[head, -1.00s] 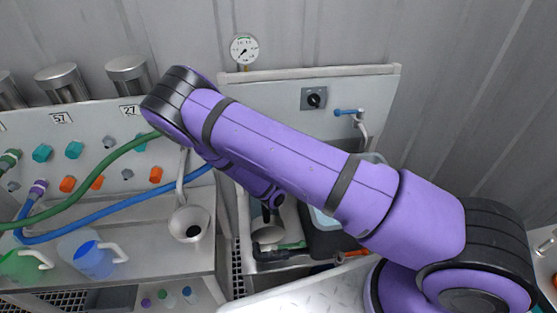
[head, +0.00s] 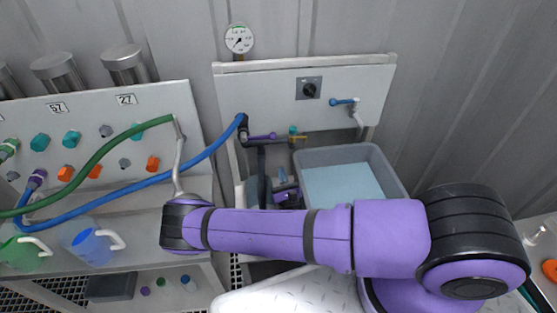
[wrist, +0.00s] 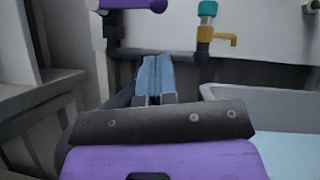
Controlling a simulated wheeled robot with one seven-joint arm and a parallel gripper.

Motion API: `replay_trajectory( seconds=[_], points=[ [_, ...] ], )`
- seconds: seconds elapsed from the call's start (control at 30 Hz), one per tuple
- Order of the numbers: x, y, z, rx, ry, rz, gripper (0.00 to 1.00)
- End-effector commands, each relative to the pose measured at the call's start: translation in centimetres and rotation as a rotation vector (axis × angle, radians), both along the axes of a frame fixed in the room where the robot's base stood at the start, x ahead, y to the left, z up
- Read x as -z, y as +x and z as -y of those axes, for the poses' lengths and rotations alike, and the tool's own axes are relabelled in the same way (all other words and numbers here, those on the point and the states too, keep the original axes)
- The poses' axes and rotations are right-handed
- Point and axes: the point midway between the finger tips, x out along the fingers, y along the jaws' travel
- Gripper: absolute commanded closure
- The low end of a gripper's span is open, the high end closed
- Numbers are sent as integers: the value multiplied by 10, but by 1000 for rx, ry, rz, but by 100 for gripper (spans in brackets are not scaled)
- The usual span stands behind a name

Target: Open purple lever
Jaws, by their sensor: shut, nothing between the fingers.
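The purple lever (head: 262,136) sticks out to the right from a dark valve on the white wall panel, where the blue hose ends. It lies about level. In the wrist view the purple lever (wrist: 140,5) is at the top edge and partly cut off. My gripper (head: 282,174) is below and a little right of the lever, apart from it. In the wrist view the blue fingers of my gripper (wrist: 155,62) are together and empty, pointing toward the panel below the lever.
A brass tap with a teal handle (head: 293,130) sits right of the lever. A grey basin of water (head: 380,158) is to the right. A blue-handled tap (head: 344,101) and a black knob (head: 309,90) are higher on the panel. Blue (head: 150,182) and green hoses run left.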

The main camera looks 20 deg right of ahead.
Motion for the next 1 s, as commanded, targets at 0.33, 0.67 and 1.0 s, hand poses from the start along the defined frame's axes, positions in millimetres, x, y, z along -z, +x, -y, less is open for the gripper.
replay_trajectory(
  seconds=[0.33, 0.67, 1.0],
  points=[
    [-31, 46, 4, 3, 2, 4, 100],
    [-50, 75, 6, 5, 1, 1, 100],
    [-52, 78, 6, 5, 1, 1, 100]
  ],
)
